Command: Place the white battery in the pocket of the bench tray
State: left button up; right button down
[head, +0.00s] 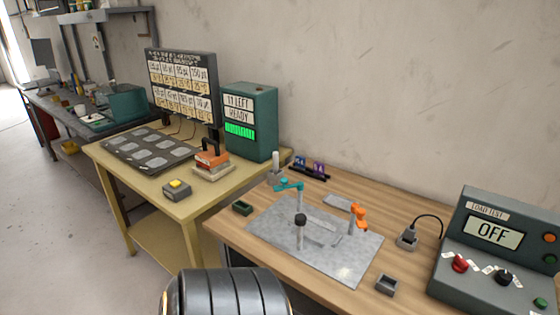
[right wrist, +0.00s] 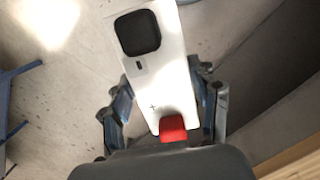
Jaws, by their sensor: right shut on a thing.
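The white battery (right wrist: 175,82) is in my right gripper (right wrist: 165,92) in the right wrist view. It is a white block with a black rounded square at the far end, a small plus mark and a red end near the palm. The fingers close on its two sides, with the floor seen beyond. I cannot tell which is the bench tray with the pocket. Neither gripper shows in the head view.
A grey metal plate (head: 315,240) with a teal lever and an orange clamp covers the middle of the wooden bench (head: 225,226). A load test box (head: 495,255) reading OFF stands at right. A yellow table (head: 115,185) stands at left.

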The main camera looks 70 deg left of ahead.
aim_at(314, 232)
jog(key=u, duration=0.5)
jog(key=i+l+u, duration=0.1)
jog(key=u, duration=0.9)
jog(key=i+l+u, duration=0.1)
jog(key=u, duration=0.4)
jog(key=l+u, duration=0.1)
jog(key=u, duration=0.35)
